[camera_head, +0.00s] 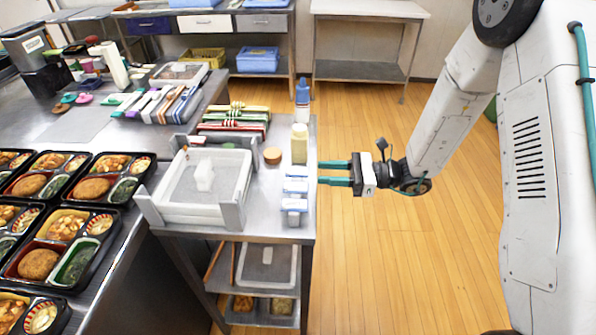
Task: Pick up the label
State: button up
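My gripper (321,172) has two teal fingers pointing left, spread apart with nothing visible between them. It is at the right edge of a small metal table (262,228). Just left of the fingertips, small white-and-blue items (295,187) stand in a row along that edge; they may be the labels, but they are too small to read. From this view I cannot tell whether the fingers touch them or are above them.
A cream bottle (299,144), a blue-and-white bottle (302,100) and a brown round item (272,155) stand nearby. A white tray (240,190) holds a white object. Bento trays (75,222) fill the left counter. Wooden floor to the right is open.

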aim_at(297, 172)
jog(key=shift+a, duration=1.5)
jog(key=c, duration=0.6)
